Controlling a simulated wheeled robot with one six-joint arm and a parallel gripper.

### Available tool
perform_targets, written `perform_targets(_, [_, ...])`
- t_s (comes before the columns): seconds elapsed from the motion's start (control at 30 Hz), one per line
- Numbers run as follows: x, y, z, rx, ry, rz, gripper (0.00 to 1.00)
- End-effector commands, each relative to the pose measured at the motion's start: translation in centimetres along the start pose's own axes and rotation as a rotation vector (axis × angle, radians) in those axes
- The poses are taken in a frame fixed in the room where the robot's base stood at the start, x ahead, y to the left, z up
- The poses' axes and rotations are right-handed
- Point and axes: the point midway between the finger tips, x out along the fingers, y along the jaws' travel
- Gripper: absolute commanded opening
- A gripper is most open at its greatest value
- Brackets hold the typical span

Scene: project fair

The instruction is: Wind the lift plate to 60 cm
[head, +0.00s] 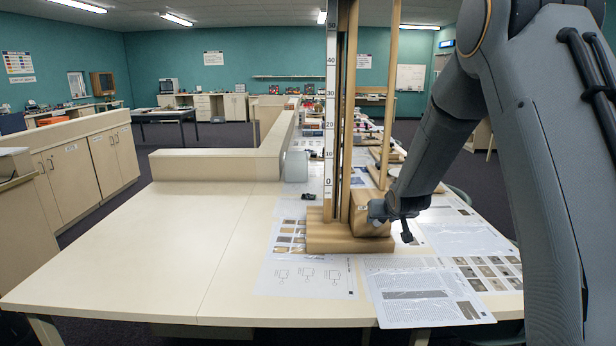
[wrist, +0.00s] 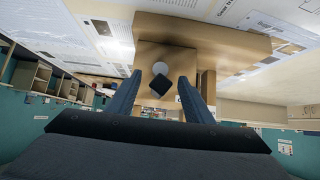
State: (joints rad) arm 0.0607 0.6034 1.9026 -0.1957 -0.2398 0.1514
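The wooden lift model stands on the table in the head view, with a wooden base (head: 335,238) and tall uprights. Its white scale (head: 330,110) reads from 0 near the bottom to 50 near the picture's top edge; anything higher is cut off. I cannot make out the lift plate. My gripper (head: 384,213) is low at the right side of the model. In the wrist view my gripper (wrist: 171,75) has its two fingers apart. A dark knob (wrist: 160,85) and a grey disc (wrist: 160,68) on the wooden box show between them. Visible gaps flank the knob.
Printed sheets (head: 425,295) lie around the base. The left part of the table (head: 150,255) is bare. A low wooden partition (head: 215,165) stands behind it. More wooden uprights (head: 388,100) and small items stand farther back along the row.

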Motion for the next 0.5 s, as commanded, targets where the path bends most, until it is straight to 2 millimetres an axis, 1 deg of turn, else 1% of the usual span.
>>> perform_targets(0.17, [-0.1,0.0,0.0,0.000,-0.001,0.000,0.47])
perform_targets(0.5, [-2.5,0.0,-0.1,0.000,0.000,0.000,0.47])
